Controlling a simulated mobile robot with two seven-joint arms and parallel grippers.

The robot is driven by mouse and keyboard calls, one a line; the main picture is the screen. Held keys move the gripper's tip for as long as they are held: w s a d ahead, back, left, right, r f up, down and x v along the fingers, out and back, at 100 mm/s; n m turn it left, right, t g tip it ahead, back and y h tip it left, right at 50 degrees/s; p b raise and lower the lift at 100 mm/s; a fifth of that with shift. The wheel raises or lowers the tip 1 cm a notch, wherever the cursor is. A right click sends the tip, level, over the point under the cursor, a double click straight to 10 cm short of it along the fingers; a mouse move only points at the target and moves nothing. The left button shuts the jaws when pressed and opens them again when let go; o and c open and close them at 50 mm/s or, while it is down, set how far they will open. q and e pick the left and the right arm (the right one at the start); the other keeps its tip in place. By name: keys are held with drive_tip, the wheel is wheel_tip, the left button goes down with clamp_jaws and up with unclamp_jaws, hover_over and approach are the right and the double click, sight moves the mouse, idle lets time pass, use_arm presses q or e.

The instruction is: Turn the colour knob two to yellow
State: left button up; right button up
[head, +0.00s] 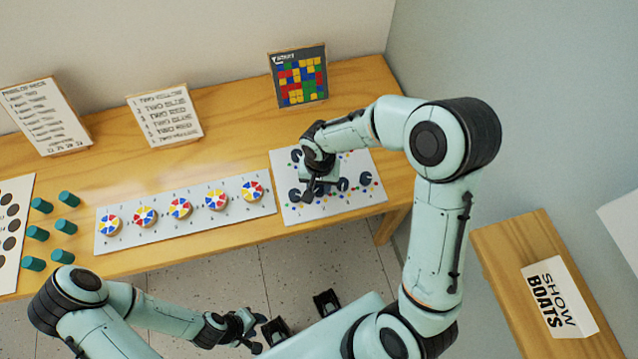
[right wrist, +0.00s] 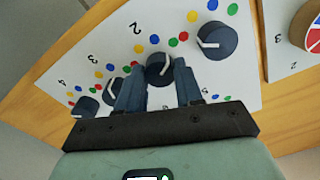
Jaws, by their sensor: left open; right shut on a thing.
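The white knob board (head: 335,208) lies on the wooden table, with dark round knobs and coloured dots around them. My right gripper (head: 314,190) is over it, pointing down. In the right wrist view, its fingers (right wrist: 160,88) are shut on a dark knob (right wrist: 160,68) with a white pointer line, near the printed 2. The fingers hide part of that knob and its dots, so I cannot tell its colour setting. A neighbouring knob (right wrist: 214,42) is free on the right, and others are free on the left. My left gripper (head: 254,329) is open and empty, in front of the table.
A strip with several colour wheels (head: 165,234) lies left of the knob board. Green cylinders (head: 62,257) stand further left. Two list cards (head: 165,117) and a coloured grid card (head: 299,76) stand behind. A SHOW BOATS sign (head: 557,298) rests on a side bench.

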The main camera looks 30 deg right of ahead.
drive_tip(key=n, duration=0.4)
drive_tip(key=shift+b, duration=0.3)
drive_tip(key=n, duration=0.3)
drive_tip(key=shift+n, duration=0.4)
drive_tip(key=n, duration=0.3)
drive_tip(key=shift+r+n, duration=0.1)
drive_tip(key=shift+n, duration=0.2)
drive_tip(key=shift+w+n, duration=0.1)
drive_tip(key=shift+n, duration=2)
drive_tip(key=shift+p, duration=0.3)
drive_tip(key=o, duration=1)
drive_tip(key=shift+o, duration=0.2)
